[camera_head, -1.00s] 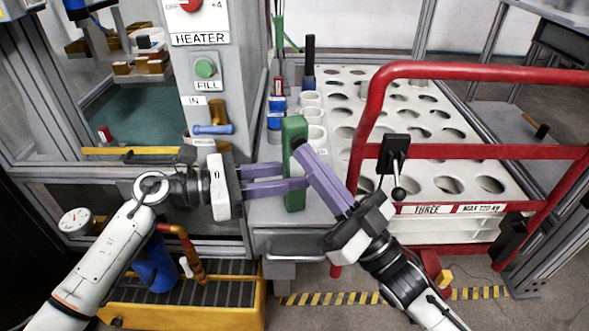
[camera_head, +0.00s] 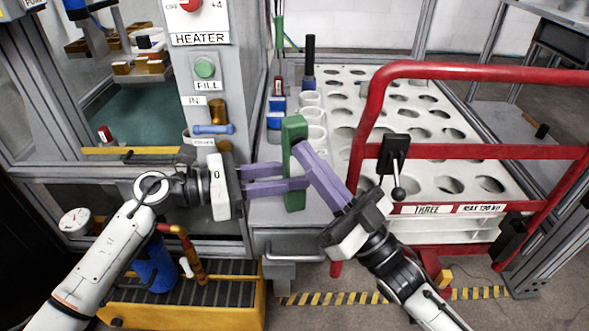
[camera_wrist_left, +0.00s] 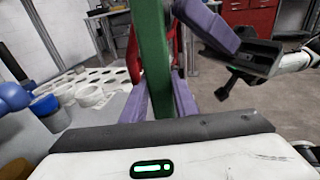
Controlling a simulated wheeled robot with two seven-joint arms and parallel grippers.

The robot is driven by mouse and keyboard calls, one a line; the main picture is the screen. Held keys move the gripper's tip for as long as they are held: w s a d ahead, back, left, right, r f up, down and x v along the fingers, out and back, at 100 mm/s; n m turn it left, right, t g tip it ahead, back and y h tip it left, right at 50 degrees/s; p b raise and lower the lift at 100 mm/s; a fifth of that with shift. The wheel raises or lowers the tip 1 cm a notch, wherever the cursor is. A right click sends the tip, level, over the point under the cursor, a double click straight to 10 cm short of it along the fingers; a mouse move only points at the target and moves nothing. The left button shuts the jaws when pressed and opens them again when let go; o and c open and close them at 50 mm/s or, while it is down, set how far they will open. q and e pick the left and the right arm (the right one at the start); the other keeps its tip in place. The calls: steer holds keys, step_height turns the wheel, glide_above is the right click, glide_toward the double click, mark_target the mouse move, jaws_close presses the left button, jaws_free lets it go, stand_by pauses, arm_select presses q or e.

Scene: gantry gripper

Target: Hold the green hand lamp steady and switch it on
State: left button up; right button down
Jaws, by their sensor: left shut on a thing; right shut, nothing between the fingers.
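The green hand lamp (camera_head: 293,190) stands upright above the grey ledge in the head view. My left gripper (camera_head: 296,177) comes from the left and is shut on the lamp's lower half. My right gripper (camera_head: 298,147) comes from the lower right and is shut and empty. Its tips are at the lamp's upper part, touching it or very close. The lamp's switch is hidden, and I see no light from it. In the left wrist view the lamp (camera_wrist_left: 152,50) stands between the left fingers, with the right gripper's purple fingers beside its upper part.
A red-railed trolley (camera_head: 470,152) with a white holed top stands to the right. White cups (camera_head: 314,116) and blue-capped jars (camera_head: 276,112) stand behind the lamp. The grey heater panel (camera_head: 210,75) rises at left. A yellow-framed grating (camera_head: 185,300) lies below.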

stand_by(0.4)
steer(key=shift+s+d, duration=0.15)
steer(key=shift+s, duration=0.25)
steer(key=s+d, duration=0.1)
steer(key=s, duration=0.4)
steer(key=shift+s+d, duration=0.4)
arm_select(q)
steer(key=o, duration=1)
steer(key=shift+c, duration=0.2)
